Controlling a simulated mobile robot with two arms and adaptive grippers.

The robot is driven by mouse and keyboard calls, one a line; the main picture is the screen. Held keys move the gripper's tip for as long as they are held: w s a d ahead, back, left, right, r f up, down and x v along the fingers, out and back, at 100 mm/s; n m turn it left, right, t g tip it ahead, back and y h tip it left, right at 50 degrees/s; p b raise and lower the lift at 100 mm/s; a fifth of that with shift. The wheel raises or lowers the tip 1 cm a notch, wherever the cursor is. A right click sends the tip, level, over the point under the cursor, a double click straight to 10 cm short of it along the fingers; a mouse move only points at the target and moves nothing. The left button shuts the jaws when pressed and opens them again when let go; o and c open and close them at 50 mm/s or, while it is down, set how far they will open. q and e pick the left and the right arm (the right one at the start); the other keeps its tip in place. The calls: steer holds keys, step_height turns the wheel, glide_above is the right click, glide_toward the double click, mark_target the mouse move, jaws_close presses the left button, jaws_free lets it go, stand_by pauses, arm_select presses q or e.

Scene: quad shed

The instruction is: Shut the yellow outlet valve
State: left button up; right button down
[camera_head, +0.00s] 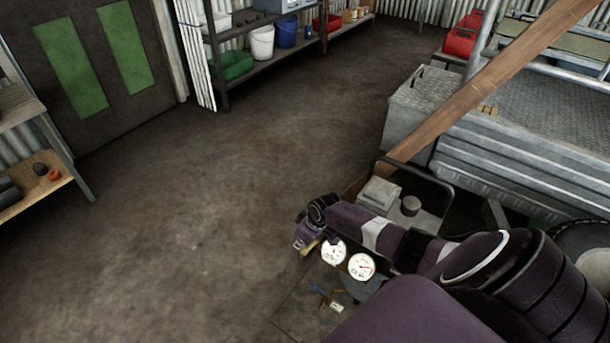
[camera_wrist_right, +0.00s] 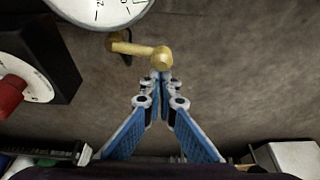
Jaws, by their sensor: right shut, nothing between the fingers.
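The yellow outlet valve (camera_wrist_right: 138,48) shows in the right wrist view as a short yellow bar with a rounded knob at its right end, just below a white gauge (camera_wrist_right: 98,8). A bit of its yellow shows in the head view (camera_head: 309,247), beside two white dials; the rest is hidden by my arm. My right gripper (camera_wrist_right: 160,80) has its blue fingers closed together and empty. Its tips are right by the knob; I cannot tell whether they touch it. In the head view the right gripper (camera_head: 302,240) is small and partly hidden. My left gripper is not in view.
A black box with a red knob (camera_wrist_right: 10,96) stands left of the valve. Two dials (camera_head: 362,266) sit beside my right arm. Shelves line the back. The concrete floor (camera_head: 190,210) at left is clear.

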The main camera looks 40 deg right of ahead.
steer(key=shift+s+n, duration=0.35)
steer(key=shift+n, duration=0.15)
steer(key=shift+s, duration=0.3)
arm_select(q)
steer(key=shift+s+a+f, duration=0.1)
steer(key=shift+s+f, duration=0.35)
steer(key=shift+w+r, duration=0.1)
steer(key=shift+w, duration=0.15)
arm_select(e)
steer(key=shift+s, duration=0.1)
steer(key=shift+s+d+r, duration=0.1)
steer(key=shift+s+r, duration=0.05)
steer(key=shift+r, duration=0.2)
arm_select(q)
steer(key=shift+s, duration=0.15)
arm_select(e)
steer(key=a+v, duration=0.1)
steer(key=v, duration=1)
steer(key=shift+d, duration=0.5)
steer(key=shift+a, duration=0.1)
